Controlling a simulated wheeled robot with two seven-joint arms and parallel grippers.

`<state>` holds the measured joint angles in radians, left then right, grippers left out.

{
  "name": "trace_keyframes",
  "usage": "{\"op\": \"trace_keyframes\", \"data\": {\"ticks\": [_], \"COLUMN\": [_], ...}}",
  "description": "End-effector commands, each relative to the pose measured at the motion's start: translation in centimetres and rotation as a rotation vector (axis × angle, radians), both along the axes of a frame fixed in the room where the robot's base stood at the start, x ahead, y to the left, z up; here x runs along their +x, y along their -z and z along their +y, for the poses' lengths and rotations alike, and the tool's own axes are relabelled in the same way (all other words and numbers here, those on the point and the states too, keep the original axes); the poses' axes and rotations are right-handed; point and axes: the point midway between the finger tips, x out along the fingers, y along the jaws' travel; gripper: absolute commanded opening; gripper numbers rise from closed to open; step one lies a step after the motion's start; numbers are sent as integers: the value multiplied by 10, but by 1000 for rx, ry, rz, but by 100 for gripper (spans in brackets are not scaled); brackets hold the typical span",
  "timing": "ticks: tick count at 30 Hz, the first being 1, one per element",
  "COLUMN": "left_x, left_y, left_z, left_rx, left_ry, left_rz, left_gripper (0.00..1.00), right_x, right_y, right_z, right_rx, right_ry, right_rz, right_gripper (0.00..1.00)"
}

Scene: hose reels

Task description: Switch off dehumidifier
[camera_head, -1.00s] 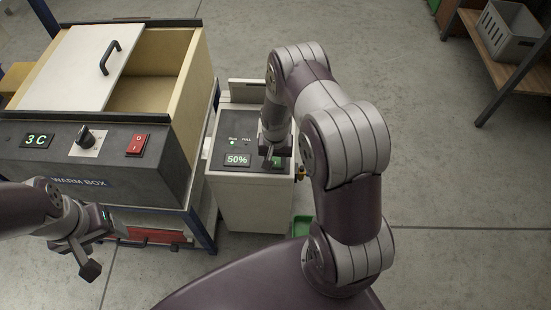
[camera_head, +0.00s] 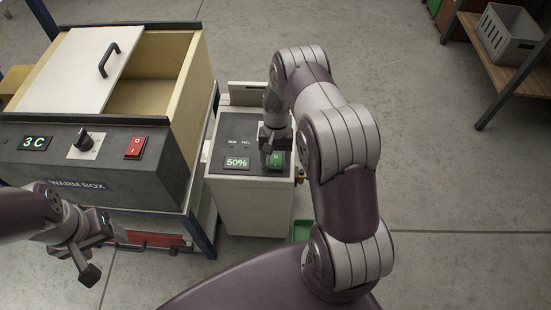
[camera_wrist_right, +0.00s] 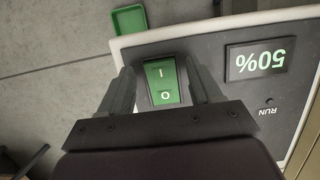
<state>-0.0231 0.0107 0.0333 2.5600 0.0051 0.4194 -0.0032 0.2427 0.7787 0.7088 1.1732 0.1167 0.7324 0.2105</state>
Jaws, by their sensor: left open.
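The dehumidifier (camera_head: 249,205) is a white box with a dark top panel. Its lit display reads 50% (camera_head: 237,163), also seen in the right wrist view (camera_wrist_right: 259,60). The RUN lamp (camera_wrist_right: 269,101) looks unlit. A green rocker switch (camera_head: 276,160) marked I and O sits beside the display; it fills the gap between my right fingers in the wrist view (camera_wrist_right: 163,82). My right gripper (camera_wrist_right: 160,72) is open, with a finger on each side of the switch; contact cannot be told. My left gripper (camera_head: 98,252) is open and empty, in front of the warm box.
The warm box (camera_head: 95,165), with a 3C display, knob and red switch, stands close left of the dehumidifier. A green tray (camera_head: 301,229) lies on the floor to its right. A shelf with a grey crate (camera_head: 508,34) is at far right. Open floor lies between.

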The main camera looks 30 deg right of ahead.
Motion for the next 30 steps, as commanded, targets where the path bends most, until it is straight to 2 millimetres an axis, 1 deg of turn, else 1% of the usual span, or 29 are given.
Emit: {"op": "trace_keyframes", "data": {"ticks": [2, 5, 8, 12, 16, 18, 22, 30], "left_x": [0, 0, 0, 0, 0, 0, 0, 0], "left_y": [0, -2, -5, -8, -10, -17, -20, -19], "left_z": [0, 0, 0, 0, 0, 0, 0, 0], "left_rx": [0, 0, 0, 0, 0, 0, 0, 0], "left_ry": [0, 0, 0, 0, 0, 0, 0, 0], "left_rz": [0, 0, 0, 0, 0, 0, 0, 0], "left_gripper": [69, 69, 69, 69, 69, 69, 69, 69], "right_x": [0, 3, 8, 16, 23, 25, 27, 28], "right_y": [0, -9, -30, -69, -99, -113, -122, -123], "right_z": [0, -1, -4, -10, -14, -16, -17, -17], "right_rx": [0, -1, -1, -2, -1, -1, 0, 0], "right_ry": [0, 0, 1, 1, 1, 1, 0, 0], "right_rz": [0, -3, -5, -5, -3, -2, 1, 0], "right_gripper": [64, 64, 64, 64, 64, 64, 64, 64]}}
